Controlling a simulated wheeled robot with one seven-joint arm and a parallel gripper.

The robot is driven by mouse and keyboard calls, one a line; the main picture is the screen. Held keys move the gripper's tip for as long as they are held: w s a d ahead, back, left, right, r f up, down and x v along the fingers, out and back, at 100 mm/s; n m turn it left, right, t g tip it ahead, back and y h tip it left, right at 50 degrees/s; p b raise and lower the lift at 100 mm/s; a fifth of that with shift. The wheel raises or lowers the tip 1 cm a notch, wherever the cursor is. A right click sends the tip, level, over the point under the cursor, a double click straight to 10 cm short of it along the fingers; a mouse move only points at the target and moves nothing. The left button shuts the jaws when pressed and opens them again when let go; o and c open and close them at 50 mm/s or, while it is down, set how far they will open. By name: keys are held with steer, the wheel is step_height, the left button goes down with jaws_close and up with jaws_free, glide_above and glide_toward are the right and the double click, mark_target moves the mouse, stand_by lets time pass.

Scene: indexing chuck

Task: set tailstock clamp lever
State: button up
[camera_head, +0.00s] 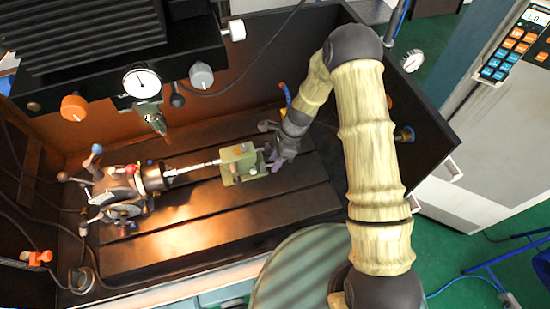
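The pale green tailstock (240,163) stands on the dark slotted table, right of the indexing chuck (125,187). A thin bright shaft (192,167) runs between the chuck and the tailstock. My gripper (272,157) is at the right side of the tailstock, very close to it. I cannot tell whether it touches the tailstock. The clamp lever is not clear to me; it is too small or hidden by the gripper. The fingers are small and dark, and I cannot tell whether they are open or shut.
The machine head with a dial gauge (142,82) and tool spindle (154,120) hangs above the chuck. Dark enclosure walls surround the slotted table (210,215). The front of the table is clear. A control panel (515,45) stands at the right.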

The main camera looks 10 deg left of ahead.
steer(key=shift+s, duration=0.1)
jaws_close()
